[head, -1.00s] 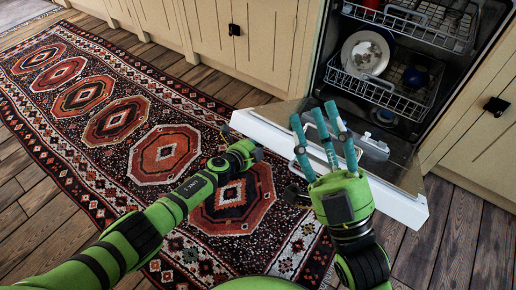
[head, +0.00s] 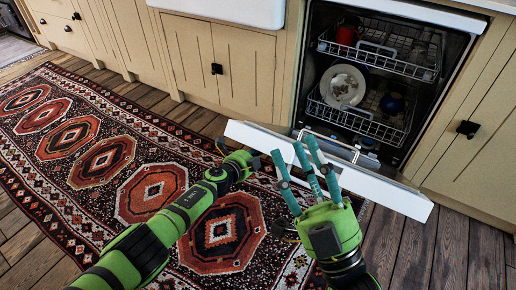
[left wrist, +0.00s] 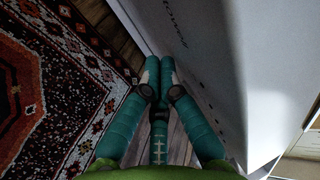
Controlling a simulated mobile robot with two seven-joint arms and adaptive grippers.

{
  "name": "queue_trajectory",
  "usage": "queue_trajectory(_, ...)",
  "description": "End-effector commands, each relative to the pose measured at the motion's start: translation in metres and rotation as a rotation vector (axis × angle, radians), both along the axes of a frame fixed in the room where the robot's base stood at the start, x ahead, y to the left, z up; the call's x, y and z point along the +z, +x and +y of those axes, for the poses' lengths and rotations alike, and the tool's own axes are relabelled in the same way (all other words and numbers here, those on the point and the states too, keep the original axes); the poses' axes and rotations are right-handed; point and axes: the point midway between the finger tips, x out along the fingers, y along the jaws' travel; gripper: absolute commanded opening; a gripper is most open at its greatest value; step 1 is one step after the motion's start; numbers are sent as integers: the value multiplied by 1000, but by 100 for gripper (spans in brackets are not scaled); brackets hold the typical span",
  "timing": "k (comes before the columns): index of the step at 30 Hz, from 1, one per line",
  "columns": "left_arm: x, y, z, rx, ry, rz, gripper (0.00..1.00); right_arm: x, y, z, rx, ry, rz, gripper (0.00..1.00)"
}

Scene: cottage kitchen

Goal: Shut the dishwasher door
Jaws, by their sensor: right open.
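The dishwasher door (head: 390,192) is partly open and tilted, its white top edge toward me. Behind it, the dishwasher (head: 400,30) shows two racks. In the left wrist view, the door's pale outer face (left wrist: 215,50) fills the right side. My left gripper (left wrist: 160,68) has its teal fingers together and empty, close beside that face; I cannot tell whether they touch it. In the head view, the door's edge and the arm hide the left fingers. My right gripper (head: 294,150) is open and empty, in front of the door's top edge, overlapping it in the picture.
The upper rack (head: 385,60) holds a red item (head: 347,32). The lower rack (head: 360,118) holds a white plate (head: 343,86) and a dark blue item (head: 391,104). Cream cabinets flank the dishwasher. A patterned rug (head: 150,190) covers the floor at left.

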Motion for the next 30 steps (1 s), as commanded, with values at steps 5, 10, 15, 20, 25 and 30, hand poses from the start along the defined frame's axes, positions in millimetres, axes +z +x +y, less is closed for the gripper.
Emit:
queue_trajectory(5, 26, 17, -15, -4, -11, -16, 0, -3, 0, 0, 0, 0, 0, 44)
queue_trajectory(10, 43, 32, -27, -4, -15, -22, 0, -10, 0, 0, 0, 0, 0, 44)
queue_trajectory(15, 61, 47, -38, -6, -19, -30, 0, -24, 0, 0, 0, 0, 0, 44)
queue_trajectory(20, 74, 60, -48, -7, -20, -35, 0, -48, 0, 0, 0, 0, 0, 44)
queue_trajectory(25, 86, 66, -52, -5, -25, -34, 0, -54, 0, 0, 0, 0, 0, 44)
queue_trajectory(30, 89, 66, -52, -5, -26, -33, 0, -52, 0, 0, 0, 0, 0, 44)
